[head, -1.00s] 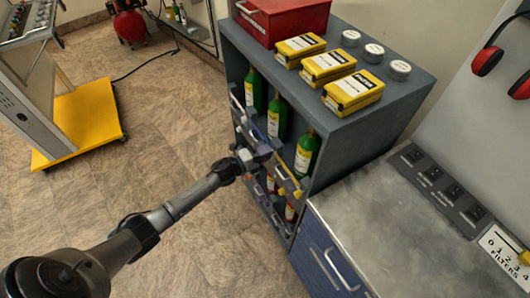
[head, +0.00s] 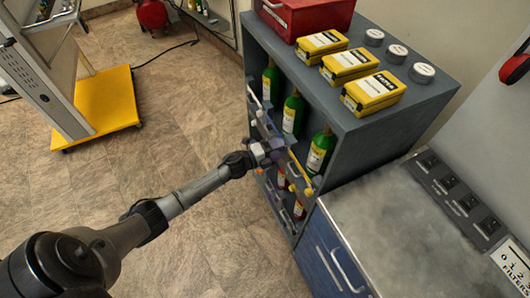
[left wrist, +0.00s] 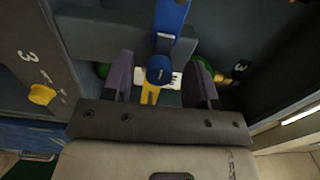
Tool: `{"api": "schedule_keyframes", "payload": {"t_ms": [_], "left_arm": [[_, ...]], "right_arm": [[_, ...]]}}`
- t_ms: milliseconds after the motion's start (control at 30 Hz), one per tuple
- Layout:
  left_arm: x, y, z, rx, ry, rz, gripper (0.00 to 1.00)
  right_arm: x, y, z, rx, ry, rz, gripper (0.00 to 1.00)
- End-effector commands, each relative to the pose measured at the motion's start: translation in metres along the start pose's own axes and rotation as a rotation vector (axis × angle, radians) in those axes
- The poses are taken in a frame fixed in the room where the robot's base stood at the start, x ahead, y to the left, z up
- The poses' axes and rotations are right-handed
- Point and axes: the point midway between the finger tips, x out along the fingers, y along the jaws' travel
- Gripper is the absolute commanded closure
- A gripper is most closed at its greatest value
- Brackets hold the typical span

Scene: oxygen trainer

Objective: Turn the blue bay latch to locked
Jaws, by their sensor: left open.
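The blue latch (left wrist: 159,70) shows in the left wrist view as a round blue knob with a yellow pointer below it and a white label behind it. A blue upright part (left wrist: 171,16) rises above it. My left gripper (left wrist: 162,66) is open, with one dark finger on each side of the knob; I cannot tell whether they touch it. In the head view my left gripper (head: 274,151) is at the front of the grey bottle cabinet (head: 388,129), and hides the latch. My right gripper is not in view.
Green bottles (head: 320,150) stand in the cabinet bays behind bars. Yellow boxes (head: 374,90) and a red case (head: 308,15) sit on top. A blue drawer unit (head: 325,255) stands close on the right. A yellow-based cart (head: 105,103) is at left; the floor between is clear.

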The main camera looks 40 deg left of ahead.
Motion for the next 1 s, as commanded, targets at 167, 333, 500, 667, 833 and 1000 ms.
{"api": "schedule_keyframes", "payload": {"t_ms": [167,333,500,667,833,1000], "left_arm": [[-0.028,0.000,0.000,0.001,0.000,0.004,0.47],[-0.063,0.001,-0.001,-0.001,0.000,0.004,0.47],[-0.094,0.001,0.000,0.000,0.000,0.004,0.47],[-0.116,0.000,0.000,0.000,0.001,0.002,0.47],[-0.129,0.000,0.000,0.000,0.000,0.002,0.47],[-0.133,0.000,0.000,0.001,0.000,0.000,0.47]], "right_arm": [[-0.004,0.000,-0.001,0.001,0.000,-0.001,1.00],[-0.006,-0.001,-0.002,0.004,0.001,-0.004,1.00],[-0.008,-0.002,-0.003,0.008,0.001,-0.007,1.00],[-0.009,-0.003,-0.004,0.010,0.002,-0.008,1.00],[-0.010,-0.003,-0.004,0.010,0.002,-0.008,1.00],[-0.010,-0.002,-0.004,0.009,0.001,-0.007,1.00]]}}
